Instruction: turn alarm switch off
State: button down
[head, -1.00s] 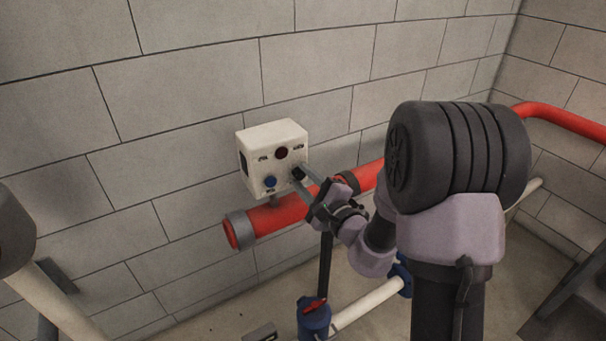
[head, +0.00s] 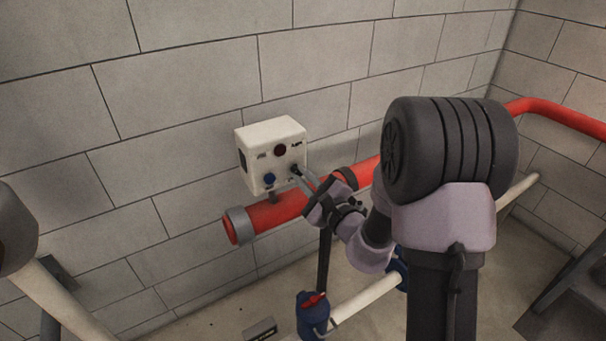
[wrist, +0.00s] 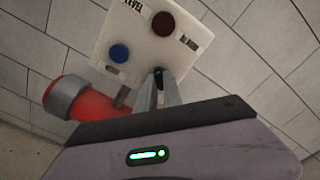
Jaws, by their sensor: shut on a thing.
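The white alarm box (head: 268,143) is fixed at the block wall, above the red pipe. Its front carries a dark red round button (head: 280,150), a blue round button (head: 270,179) and a small black switch (head: 294,168) at the right. My gripper (head: 298,172) reaches in from the lower right and its fingertips are shut on the black switch. In the wrist view the fingers meet around the black switch (wrist: 158,76), with the blue button (wrist: 119,53) and red button (wrist: 163,23) beside it. The fingers partly hide the switch, so its exact angle is unclear.
A thick red pipe (head: 273,215) with a grey end collar runs just below the box, close under my gripper. A dark blue valve (head: 312,318) and a white pipe (head: 368,303) lie lower down. The wall left of the box is bare.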

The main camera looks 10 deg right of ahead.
jog(key=m+p, duration=0.2)
jog(key=m, duration=0.2)
jog(key=shift+r+m, duration=0.15)
jog(key=shift+m, duration=0.15)
jog(key=shift+m+p, duration=1.35)
jog(key=shift+m, duration=0.85)
jog(key=c, duration=1.5)
grip_release()
jog(key=shift+w+f, duration=0.1)
jog(key=shift+f, duration=0.1)
